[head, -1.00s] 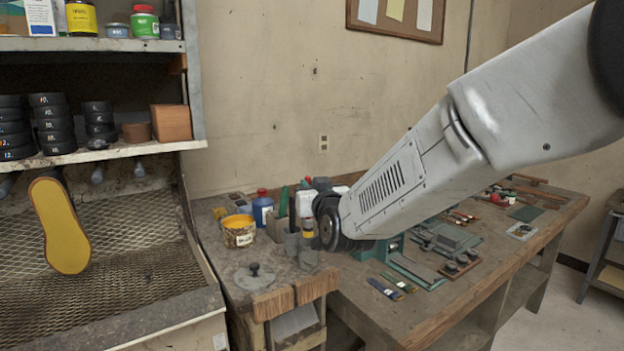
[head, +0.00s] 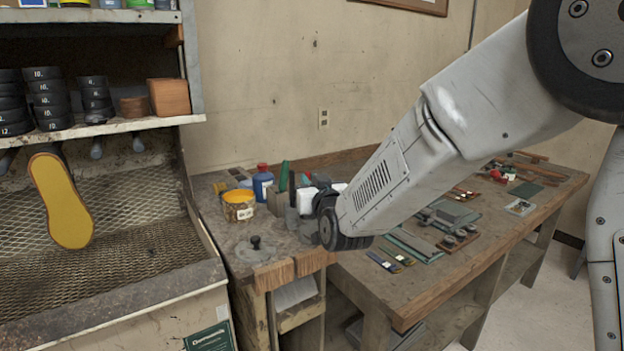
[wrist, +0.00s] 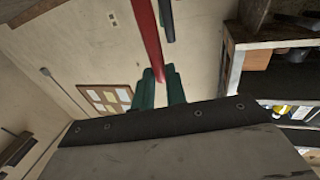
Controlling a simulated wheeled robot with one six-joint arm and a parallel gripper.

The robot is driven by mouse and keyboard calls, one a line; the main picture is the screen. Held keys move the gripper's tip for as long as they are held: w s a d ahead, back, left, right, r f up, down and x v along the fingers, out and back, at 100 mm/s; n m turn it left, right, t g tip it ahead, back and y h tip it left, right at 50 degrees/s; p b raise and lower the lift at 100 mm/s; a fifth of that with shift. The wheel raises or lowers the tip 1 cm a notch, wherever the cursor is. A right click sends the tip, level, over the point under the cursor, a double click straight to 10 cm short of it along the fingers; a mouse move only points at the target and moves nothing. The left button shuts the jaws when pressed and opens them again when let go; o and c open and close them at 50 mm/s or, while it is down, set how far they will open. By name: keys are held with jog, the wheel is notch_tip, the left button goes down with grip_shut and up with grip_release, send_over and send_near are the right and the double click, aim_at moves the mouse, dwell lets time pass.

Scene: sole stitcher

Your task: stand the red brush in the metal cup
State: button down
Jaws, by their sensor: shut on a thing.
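In the wrist view my gripper (wrist: 162,88) has its green fingers closed on a long red shaft, the red brush (wrist: 148,38), which runs up past the top edge of the picture. Its other end is hidden at the fingers. In the head view my dark round wrist hides the gripper and the brush. Two grey cup-like cylinders stand on the bench just left of my wrist, one at the back (head: 292,219) and one nearer (head: 308,231). I cannot tell which is the metal cup.
A yellow-topped can (head: 239,206), a blue bottle (head: 263,183) and a lidded grey disc (head: 256,250) crowd the bench left of the cups. Brushes (head: 391,260) lie on the bench to the right. A shelf unit (head: 110,130) stands at the left.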

jog(key=c, duration=1.3)
grip_release()
jog(key=shift+c, duration=0.2)
jog(key=v, duration=0.7)
jog(key=shift+s, duration=0.3)
jog(key=shift+d+f, duration=0.1)
jog(key=shift+d, duration=0.05)
